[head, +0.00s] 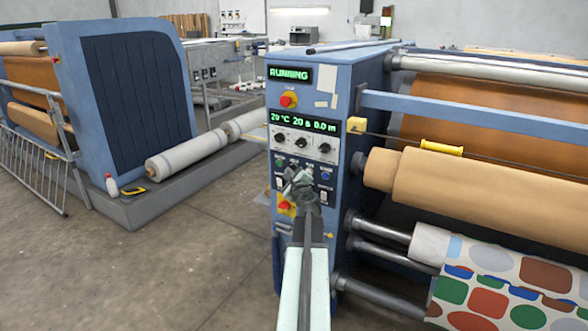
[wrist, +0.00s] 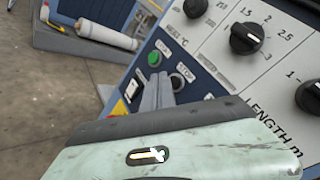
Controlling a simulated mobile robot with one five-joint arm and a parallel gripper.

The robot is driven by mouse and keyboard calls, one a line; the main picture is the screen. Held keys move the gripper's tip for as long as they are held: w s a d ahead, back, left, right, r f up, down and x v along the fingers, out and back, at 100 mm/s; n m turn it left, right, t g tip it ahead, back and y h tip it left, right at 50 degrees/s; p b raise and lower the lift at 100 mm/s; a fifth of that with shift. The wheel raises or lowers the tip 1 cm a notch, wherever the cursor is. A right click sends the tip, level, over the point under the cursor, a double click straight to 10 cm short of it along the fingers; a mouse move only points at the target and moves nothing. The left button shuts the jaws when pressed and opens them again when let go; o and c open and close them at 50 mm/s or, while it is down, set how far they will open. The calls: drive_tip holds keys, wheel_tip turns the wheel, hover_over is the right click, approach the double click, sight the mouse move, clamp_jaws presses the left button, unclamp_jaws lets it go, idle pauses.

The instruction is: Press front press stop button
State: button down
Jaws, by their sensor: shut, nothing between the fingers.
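The front press's control cabinet (head: 355,120) stands in the middle of the head view, its display (head: 289,75) reading RUNNING. In the wrist view, a green button (wrist: 154,58) has a dark round button (wrist: 179,81) beside it, near a label that seems to read STOP. My gripper (head: 298,180) is shut and empty in front of the lower button panel, hiding part of it. In the wrist view my gripper's fingers (wrist: 157,92) point at the panel just left of the dark button. I cannot tell whether they touch the panel.
Black dials (wrist: 247,38) are right in the wrist view. Rollers with a tan roll (head: 480,190) fill the right. Floor (head: 170,260) at left is clear.

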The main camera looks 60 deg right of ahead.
drive_tip(key=shift+d, duration=0.8)
idle(0.4)
drive_tip(key=shift+a, duration=0.8)
drive_tip(key=a, duration=0.5)
idle(0.4)
idle(0.6)
